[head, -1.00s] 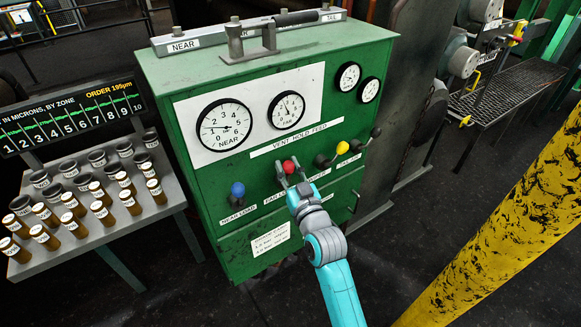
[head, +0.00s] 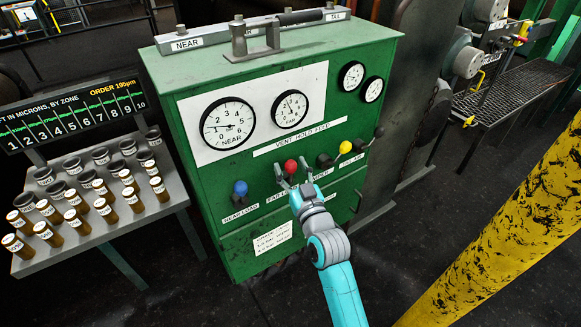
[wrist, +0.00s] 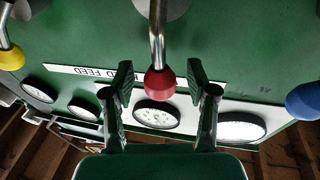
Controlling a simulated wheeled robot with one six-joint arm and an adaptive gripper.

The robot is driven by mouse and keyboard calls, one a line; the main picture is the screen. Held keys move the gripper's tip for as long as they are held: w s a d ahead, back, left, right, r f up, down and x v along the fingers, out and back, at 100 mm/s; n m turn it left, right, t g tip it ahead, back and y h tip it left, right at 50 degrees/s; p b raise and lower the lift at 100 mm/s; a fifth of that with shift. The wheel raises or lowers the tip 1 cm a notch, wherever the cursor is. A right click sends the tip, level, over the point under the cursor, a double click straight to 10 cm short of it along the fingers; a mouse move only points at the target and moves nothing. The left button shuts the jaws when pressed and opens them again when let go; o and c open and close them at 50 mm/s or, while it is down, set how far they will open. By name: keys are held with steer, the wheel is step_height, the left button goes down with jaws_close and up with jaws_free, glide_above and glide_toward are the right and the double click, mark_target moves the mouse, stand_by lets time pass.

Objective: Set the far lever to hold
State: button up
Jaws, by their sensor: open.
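The far lever is the one with the red knob (head: 290,166), above the partly hidden "FAR L..." label on the green cabinet (head: 243,262). In the wrist view its red knob (wrist: 160,84) hangs on a metal rod between my gripper's two fingers. My gripper (head: 297,182) is open around the knob, with a gap on each side; it also shows in the wrist view (wrist: 160,88). The strip above the levers (head: 301,138) reads VENT HOLD FEED. I cannot tell exactly which mark the red lever stands at.
A blue-knobbed lever (head: 240,188) stands left, and a yellow-knobbed lever (head: 345,147) and a dark-knobbed lever (head: 378,132) stand right. Gauges (head: 227,124) sit above. A rack of brown vials (head: 78,222) is at left. A yellow post (head: 500,240) is at right.

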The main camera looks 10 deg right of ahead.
steer(key=s+d+f, duration=0.1)
steer(key=s+f, duration=0.1)
steer(key=s, duration=0.9)
steer(key=shift+s+d, duration=0.15)
steer(key=s+d+f+m+g+h, duration=0.1)
steer(key=s+f, duration=0.4)
steer(key=s, duration=0.5)
steer(key=s+d+f+g+h, duration=0.1)
steer(key=s+f, duration=0.4)
steer(key=s, duration=0.5)
steer(key=s+r+g, duration=0.1)
steer(key=s+g, duration=0.1)
steer(key=s, duration=1.8)
steer(key=shift+s+d+r+g, duration=0.35)
steer(key=shift+d+g, duration=0.05)
steer(key=shift+d, duration=0.05)
